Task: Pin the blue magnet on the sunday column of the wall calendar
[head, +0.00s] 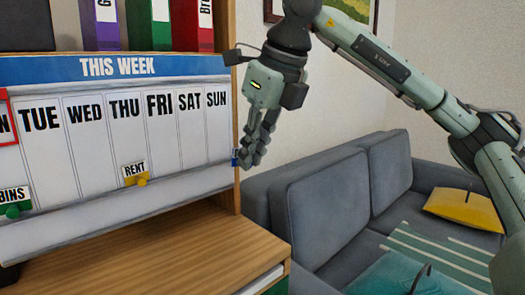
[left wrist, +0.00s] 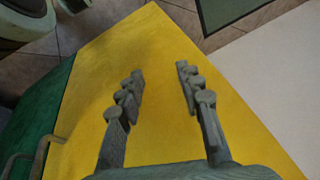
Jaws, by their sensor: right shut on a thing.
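The wall calendar (head: 108,120) fills the left of the head view, with a blue "THIS WEEK" header and day columns. The Sunday column (head: 215,130), labelled SUN, is the rightmost one. My right gripper (head: 246,160) hangs at the calendar's right edge, shut on the blue magnet (head: 236,158). Only a small part of the magnet shows, just right of the Sunday column; I cannot tell whether it touches the board. My left gripper (left wrist: 160,80) is open and empty in the left wrist view, with a yellow surface behind its fingers.
A yellow RENT magnet (head: 137,175) sits low on the Thursday column and a green BINS magnet (head: 14,205) at the left. A wooden desk top (head: 160,250) lies below. Binders (head: 147,22) stand above. A grey sofa (head: 330,200) is at the right.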

